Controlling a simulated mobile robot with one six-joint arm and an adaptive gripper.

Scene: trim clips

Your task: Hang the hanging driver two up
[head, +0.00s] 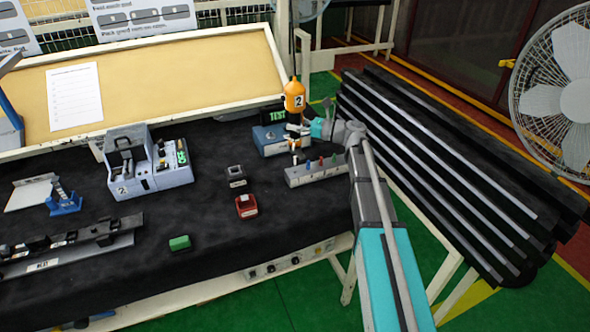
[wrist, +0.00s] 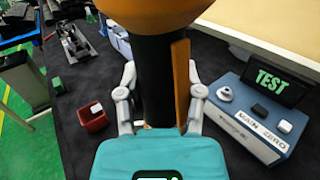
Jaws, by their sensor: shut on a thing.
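The hanging driver two (head: 294,96) is orange and black with a white "2" label, upright at the back right of the table. A dark line runs up from its top. My gripper (head: 298,129) is shut on its body below the label, coming in from the right. In the wrist view the driver's dark body (wrist: 163,70) stands between the two grey fingers of my gripper (wrist: 160,98), with the orange part above. The driver's lower end is just above or behind a grey block with coloured pegs; I cannot tell whether they touch. Its hook or holder cannot be made out.
A blue test box (head: 270,139) stands behind the driver; its screen reads TEST in the wrist view (wrist: 270,80). The grey peg block (head: 316,171) is just below. A red container (head: 246,206), a green block (head: 179,243) and a grey machine (head: 148,165) stand to the left.

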